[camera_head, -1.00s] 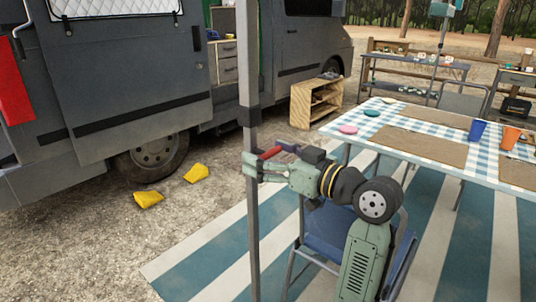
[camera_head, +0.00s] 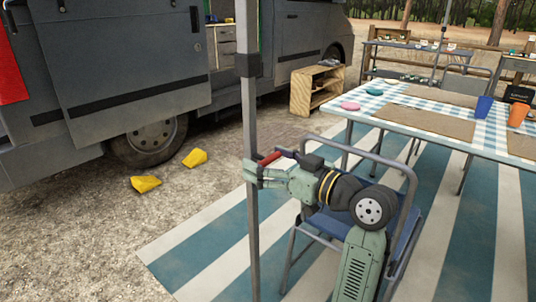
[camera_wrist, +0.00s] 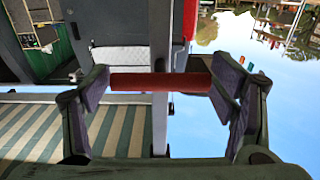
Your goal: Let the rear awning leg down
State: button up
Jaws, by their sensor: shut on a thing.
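The rear awning leg (camera_head: 250,115) is a grey upright post with a dark collar (camera_head: 248,65) high on it. Its foot is cut off by the bottom edge of the head view. A red handle (camera_head: 270,158) sits on the leg well below the collar. My gripper (camera_head: 254,172) is shut on this handle beside the leg. In the wrist view the red handle (camera_wrist: 160,83) spans between my two finger pads, with the leg (camera_wrist: 160,130) behind it.
A folding chair (camera_head: 405,215) stands close to my arm. A table (camera_head: 425,120) with a checked cloth is behind it. The grey van (camera_head: 120,60) is at left, with two yellow chocks (camera_head: 145,184) on the gravel. A striped mat (camera_head: 215,240) lies below.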

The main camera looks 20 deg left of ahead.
jog(key=o, duration=1.7)
jog(key=shift+d, duration=0.1)
jog(key=v, duration=1.2)
